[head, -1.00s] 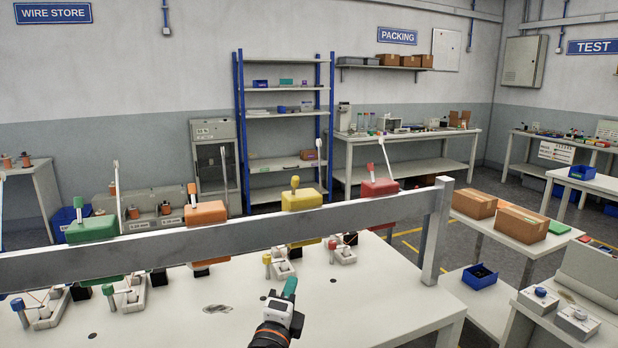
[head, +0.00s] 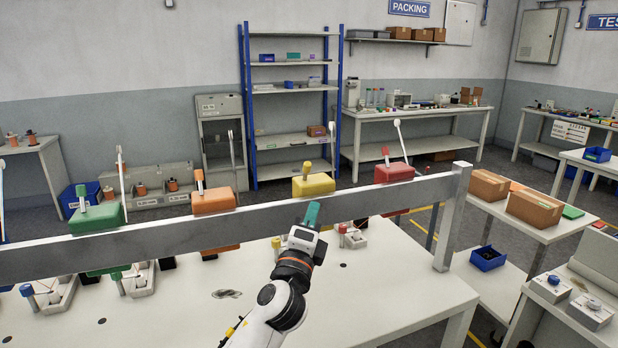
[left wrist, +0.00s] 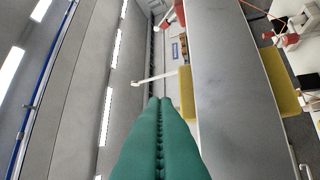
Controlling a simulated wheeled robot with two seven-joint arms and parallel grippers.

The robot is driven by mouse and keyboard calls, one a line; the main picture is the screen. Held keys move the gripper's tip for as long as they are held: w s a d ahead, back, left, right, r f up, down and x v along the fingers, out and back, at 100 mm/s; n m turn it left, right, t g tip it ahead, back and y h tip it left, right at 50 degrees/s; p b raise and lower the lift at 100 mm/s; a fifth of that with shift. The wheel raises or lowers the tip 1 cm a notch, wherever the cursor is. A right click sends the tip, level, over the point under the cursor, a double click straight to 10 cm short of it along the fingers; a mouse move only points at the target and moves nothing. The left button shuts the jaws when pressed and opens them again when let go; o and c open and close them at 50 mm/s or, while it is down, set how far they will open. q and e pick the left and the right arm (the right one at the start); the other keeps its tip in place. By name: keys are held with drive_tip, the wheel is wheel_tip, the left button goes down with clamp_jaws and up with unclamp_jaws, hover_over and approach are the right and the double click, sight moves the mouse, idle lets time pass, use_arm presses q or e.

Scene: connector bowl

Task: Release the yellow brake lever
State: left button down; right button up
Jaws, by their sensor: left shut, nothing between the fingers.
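The yellow brake lever (head: 307,170) stands up, slightly tilted, from a yellow box (head: 316,186) behind the grey rail in the head view. My left gripper (head: 312,214) has teal fingers, shut and empty, pointing up just in front of the rail, below the yellow box. Yellow parts of the box (left wrist: 186,95) show on both sides of the rail there. I see no contact between the fingers and the lever. My right gripper is not in view.
The grey rail (head: 130,245) crosses the bench between my gripper and the box. Green (head: 97,219), orange (head: 213,201) and red (head: 394,173) boxes stand along it, with thin white arms nearby. Several pegged fixtures sit on the white bench (head: 390,290), whose right part is clear.

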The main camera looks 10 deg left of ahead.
sight(306, 170)
use_arm(q)
drive_tip(key=w+a+r+p, duration=0.2)
drive_tip(key=w+r, duration=0.1)
drive_tip(key=w, duration=0.5)
drive_tip(key=shift+a+r+p, duration=0.2)
drive_tip(key=shift+r+p, duration=0.15)
drive_tip(key=shift+r, duration=0.05)
drive_tip(key=shift+w, duration=0.1)
